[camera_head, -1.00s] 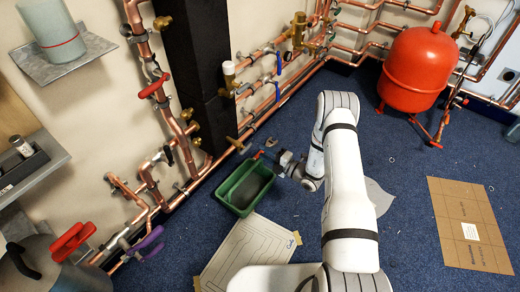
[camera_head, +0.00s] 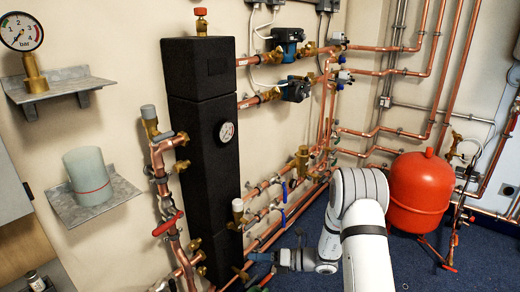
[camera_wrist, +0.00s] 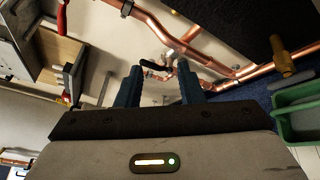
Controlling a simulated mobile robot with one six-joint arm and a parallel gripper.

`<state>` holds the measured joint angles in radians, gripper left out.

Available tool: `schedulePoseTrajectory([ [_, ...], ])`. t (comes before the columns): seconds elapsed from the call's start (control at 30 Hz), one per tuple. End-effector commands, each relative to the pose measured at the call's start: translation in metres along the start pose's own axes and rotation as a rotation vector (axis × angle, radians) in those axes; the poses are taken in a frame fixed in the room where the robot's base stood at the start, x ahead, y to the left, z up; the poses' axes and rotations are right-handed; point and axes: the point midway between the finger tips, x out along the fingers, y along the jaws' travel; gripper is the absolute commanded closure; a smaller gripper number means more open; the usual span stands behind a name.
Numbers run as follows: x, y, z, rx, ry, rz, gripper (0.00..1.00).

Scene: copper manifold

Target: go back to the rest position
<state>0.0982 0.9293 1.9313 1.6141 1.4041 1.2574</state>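My gripper (camera_head: 256,257) is in the lower middle of the head view, at the end of my white arm, in front of the low copper pipes. In the wrist view my gripper (camera_wrist: 160,82) shows two blue fingers set well apart. Nothing is held between them; copper pipes and the wall show behind the gap. The head view is too small to show the fingertips clearly.
A green bin (camera_wrist: 300,108) is close on the right in the wrist view. A black column (camera_head: 205,150) and copper pipes line the wall. A red tank (camera_head: 418,190) stands right of my arm. A grey shelf (camera_head: 112,200) juts out at left.

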Motion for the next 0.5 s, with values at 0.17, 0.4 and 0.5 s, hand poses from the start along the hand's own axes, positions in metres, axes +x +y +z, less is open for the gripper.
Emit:
schedulePoseTrajectory([
  [0.17,-0.019,0.11,0.02,-0.36,0.232,0.014,0.66],
  [0.4,-0.059,0.224,0.019,-0.855,0.548,0.056,0.66],
  [0.5,-0.081,0.264,0.017,-1.062,0.685,0.082,0.66],
])
